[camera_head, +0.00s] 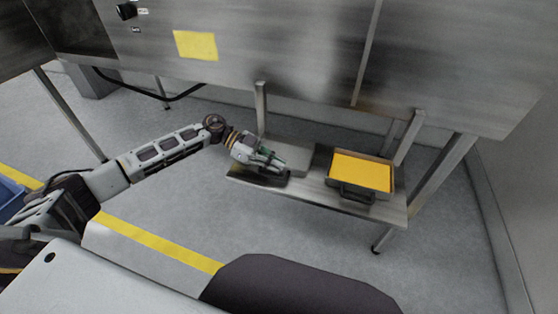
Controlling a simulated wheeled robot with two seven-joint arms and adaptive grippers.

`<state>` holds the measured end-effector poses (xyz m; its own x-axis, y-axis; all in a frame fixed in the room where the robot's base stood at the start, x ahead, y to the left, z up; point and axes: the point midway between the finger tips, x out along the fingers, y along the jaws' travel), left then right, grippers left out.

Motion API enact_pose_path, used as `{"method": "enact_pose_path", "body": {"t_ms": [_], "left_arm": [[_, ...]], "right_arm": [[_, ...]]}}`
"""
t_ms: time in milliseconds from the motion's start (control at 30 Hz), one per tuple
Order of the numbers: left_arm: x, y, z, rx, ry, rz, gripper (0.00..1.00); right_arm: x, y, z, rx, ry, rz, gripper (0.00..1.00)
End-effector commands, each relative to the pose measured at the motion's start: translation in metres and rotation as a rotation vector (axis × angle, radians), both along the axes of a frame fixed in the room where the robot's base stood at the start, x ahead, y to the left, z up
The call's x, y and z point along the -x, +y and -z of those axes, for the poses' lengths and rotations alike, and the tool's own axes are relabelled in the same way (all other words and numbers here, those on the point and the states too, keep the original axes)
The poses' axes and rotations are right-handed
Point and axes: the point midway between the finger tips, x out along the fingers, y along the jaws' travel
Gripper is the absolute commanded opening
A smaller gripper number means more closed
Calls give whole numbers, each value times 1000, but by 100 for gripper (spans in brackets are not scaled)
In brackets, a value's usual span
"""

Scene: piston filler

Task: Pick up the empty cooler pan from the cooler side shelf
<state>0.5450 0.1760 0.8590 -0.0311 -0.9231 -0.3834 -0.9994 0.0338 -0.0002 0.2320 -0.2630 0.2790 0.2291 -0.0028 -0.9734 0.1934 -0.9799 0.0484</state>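The cooler side shelf (313,194) is a low metal shelf under the large steel machine. A grey metal pan (292,152) sits on its left part and looks empty, though my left gripper and wrist hide much of it. My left gripper (280,168) reaches in from the left, over the front of this pan by a dark part like a handle. Whether its fingers are open, shut or touching the pan is too small to tell. My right gripper is not in view.
A second pan filled with yellow (362,172) stands on the right part of the shelf, its dark handle facing front. Metal legs (440,180) stand near the shelf. A blue bin (10,199) is at the far left. Floor in front of the shelf is clear.

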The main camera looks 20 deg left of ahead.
Motion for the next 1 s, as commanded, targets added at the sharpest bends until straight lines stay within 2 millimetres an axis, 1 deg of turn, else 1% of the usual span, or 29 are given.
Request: {"method": "enact_pose_path", "body": {"t_ms": [167,267,500,633,767,900,1000], "left_arm": [[-1,0,-5,0,-1,-1,0],[-1,0,-11,0,-1,-1,0],[-1,0,-39,0,-4,1,0],[-2,22,-35,-1,1,-3,0],[-3,47,-35,-1,1,-4,0],[-4,77,-35,-1,2,-4,0],[-4,98,-35,0,1,-4,0]], "right_arm": [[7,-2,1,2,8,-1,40],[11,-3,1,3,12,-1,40],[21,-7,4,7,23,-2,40],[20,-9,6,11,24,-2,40],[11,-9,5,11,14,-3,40],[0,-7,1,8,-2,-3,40],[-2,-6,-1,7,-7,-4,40]]}}
